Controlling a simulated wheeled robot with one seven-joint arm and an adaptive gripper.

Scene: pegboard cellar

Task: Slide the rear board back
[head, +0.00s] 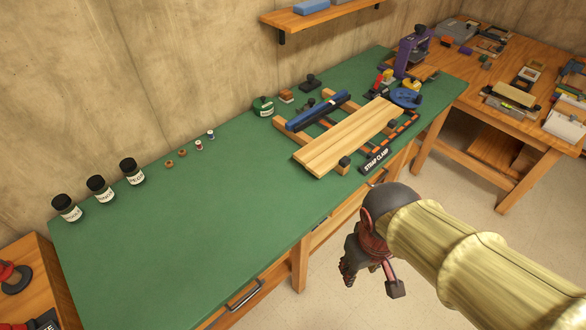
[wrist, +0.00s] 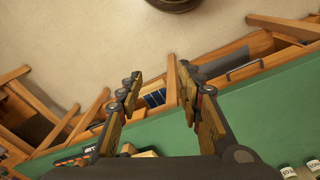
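Pale wooden boards lie on the green workbench. A lengthwise seam seems to split them into a rear board (head: 340,130) and a front board (head: 352,143), which look edge to edge. They rest across wooden rails (head: 288,126), with a blue and black bar (head: 318,111) behind them. A small dark block (head: 344,163) is at their front near corner. My gripper (head: 370,268) hangs in front of the bench's front edge, clear of the boards. In the wrist view my gripper (wrist: 154,84) shows its two fingers apart with nothing between them.
A strap clamp label (head: 376,159) and an orange strap strip (head: 405,128) lie before the boards. Dark-capped jars (head: 132,172) line the left rear. The bench's left middle is clear.

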